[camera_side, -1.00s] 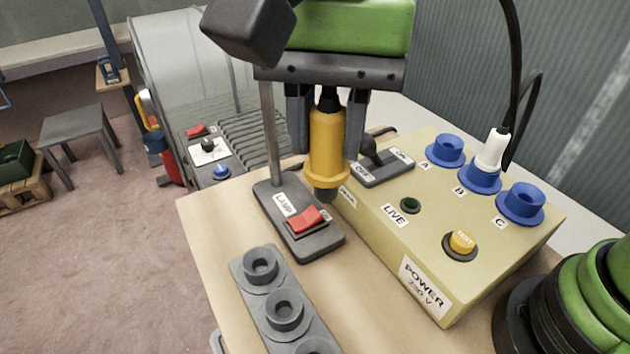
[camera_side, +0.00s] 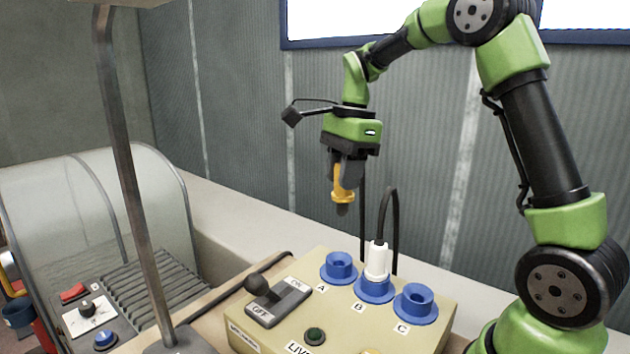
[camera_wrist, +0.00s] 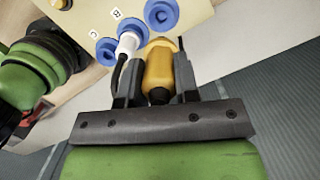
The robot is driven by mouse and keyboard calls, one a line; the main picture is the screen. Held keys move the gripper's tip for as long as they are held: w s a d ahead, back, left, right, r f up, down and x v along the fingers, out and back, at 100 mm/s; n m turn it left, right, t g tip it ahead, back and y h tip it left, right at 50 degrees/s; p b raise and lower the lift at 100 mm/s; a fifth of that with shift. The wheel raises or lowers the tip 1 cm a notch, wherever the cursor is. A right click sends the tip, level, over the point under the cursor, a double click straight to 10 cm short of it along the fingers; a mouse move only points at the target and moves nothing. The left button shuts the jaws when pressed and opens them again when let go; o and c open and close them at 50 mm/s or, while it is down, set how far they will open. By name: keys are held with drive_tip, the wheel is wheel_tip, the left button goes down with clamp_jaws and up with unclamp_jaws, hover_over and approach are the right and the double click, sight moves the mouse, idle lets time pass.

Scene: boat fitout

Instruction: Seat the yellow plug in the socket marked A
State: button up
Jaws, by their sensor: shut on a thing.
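The yellow plug (camera_side: 343,186) is held in my gripper (camera_side: 345,176), its dark tip pointing down. It hangs in the air above and behind the power box. The plug (camera_wrist: 158,72) also shows between the two fingers of my gripper (camera_wrist: 157,80) in the wrist view. Socket A (camera_side: 339,267) is a blue ring on the box's top, empty, left of socket B (camera_side: 375,290). Socket B has a white plug (camera_side: 377,260) in it. Socket C (camera_side: 415,303) is empty.
A black cable (camera_side: 391,215) arches up from the white plug, close to the sockets. A lever switch (camera_side: 275,300) stands left of the sockets on the power box (camera_side: 330,325). A metal post (camera_side: 130,180) rises at the left.

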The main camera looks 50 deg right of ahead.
sight(341, 215)
drive_tip(key=shift+a+f, duration=0.2)
drive_tip(key=shift+f, duration=3.65)
drive_tip(key=shift+f, duration=2.1)
drive_tip(key=o, duration=1)
drive_tip(key=shift+o, duration=0.2)
drive_tip(key=r, duration=0.3)
drive_tip(key=d+r, duration=0.1)
drive_tip(key=r, duration=0.5)
drive_tip(key=shift+s+d+r, duration=0.15)
drive_tip(key=shift+s, duration=0.1)
drive_tip(key=shift+r, duration=0.25)
